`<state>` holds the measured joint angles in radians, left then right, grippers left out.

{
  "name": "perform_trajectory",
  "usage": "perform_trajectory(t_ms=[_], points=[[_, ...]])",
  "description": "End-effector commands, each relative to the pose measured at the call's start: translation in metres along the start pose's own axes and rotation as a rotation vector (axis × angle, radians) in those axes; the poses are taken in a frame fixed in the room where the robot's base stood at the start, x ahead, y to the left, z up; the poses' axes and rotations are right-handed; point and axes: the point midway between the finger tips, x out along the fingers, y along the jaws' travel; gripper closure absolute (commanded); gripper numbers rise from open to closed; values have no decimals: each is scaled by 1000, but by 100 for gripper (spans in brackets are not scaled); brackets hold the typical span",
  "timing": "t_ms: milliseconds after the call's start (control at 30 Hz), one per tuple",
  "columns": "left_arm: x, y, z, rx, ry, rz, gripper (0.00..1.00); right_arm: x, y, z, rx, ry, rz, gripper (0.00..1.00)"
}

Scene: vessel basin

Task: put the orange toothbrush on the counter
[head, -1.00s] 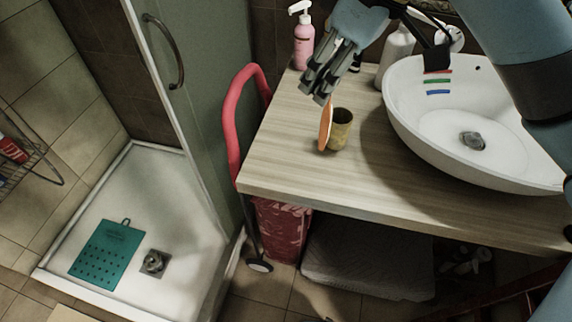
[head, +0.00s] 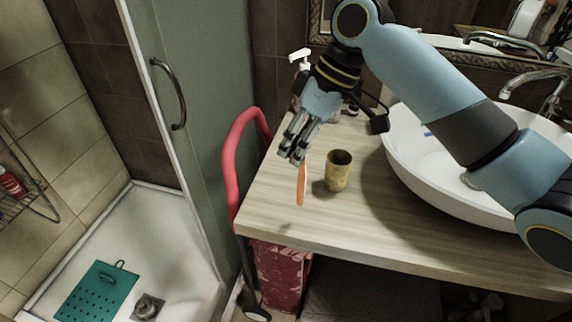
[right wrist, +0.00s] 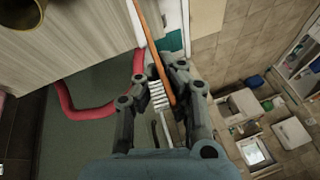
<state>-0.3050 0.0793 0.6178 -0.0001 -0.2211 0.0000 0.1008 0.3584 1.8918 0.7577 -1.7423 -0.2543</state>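The orange toothbrush (head: 301,185) hangs roughly upright below the fingers of my right gripper (head: 292,150) in the head view, left of the cup. In the right wrist view the toothbrush (right wrist: 155,52) lies between the fingers of the gripper (right wrist: 162,85), which is shut on it, with its white bristles near the fingers. The wooden counter (head: 290,220) lies beneath it. I cannot tell whether the lower end touches the counter. The yellowish cup (head: 338,172) stands upright on the counter. My left gripper is not in view.
A white basin (head: 440,185) is on the right of the counter. A pump bottle (head: 300,62) stands at the back, partly hidden by my gripper. A red-handled trolley (head: 230,150) stands against the counter's left edge. The front left counter is clear.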

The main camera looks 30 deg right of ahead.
Motion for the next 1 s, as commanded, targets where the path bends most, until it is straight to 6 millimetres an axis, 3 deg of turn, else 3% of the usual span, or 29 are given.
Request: perform_trajectory(t_ms=[200,500,867,1000], points=[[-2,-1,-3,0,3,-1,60,18,8,-15,1,0,0,100],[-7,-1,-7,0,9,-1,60,52,18,-3,0,-1,1,100],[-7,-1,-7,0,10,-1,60,56,19,-2,0,0,2,100],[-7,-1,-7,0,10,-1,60,55,19,-2,0,0,2,84]])
